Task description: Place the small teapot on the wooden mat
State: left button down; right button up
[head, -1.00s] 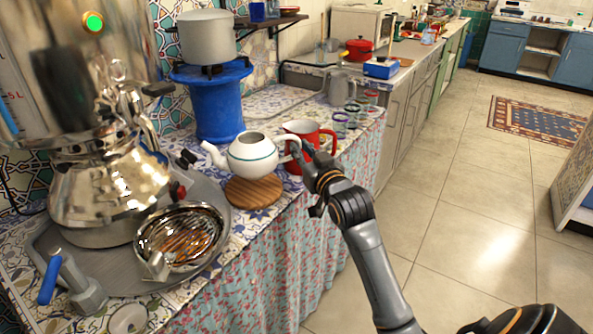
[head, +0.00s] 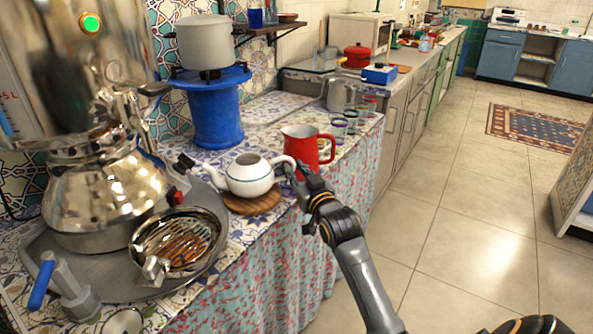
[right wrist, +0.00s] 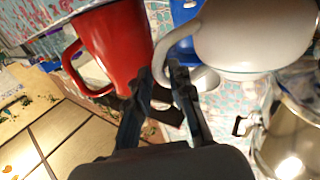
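The small white teapot (head: 250,175), with a thin dark teal line, is upright over the round wooden mat (head: 262,206). Its base hides the mat's rear part; whether it touches the mat or hangs just above, I cannot tell. Its spout points left and its handle right. My right gripper (head: 298,172) is at the handle. In the right wrist view, the fingers (right wrist: 160,80) are close on either side of the handle of the teapot (right wrist: 255,38). My left gripper is out of view.
A red pitcher (head: 302,148) stands close behind the gripper. A samovar (head: 105,190) and a strainer bowl (head: 180,243) on a grey tray are left of the mat. A blue stand (head: 218,115) carries a pot (head: 205,42). Several glasses stand farther back.

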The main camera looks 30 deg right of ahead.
jog(key=shift+o, duration=0.8)
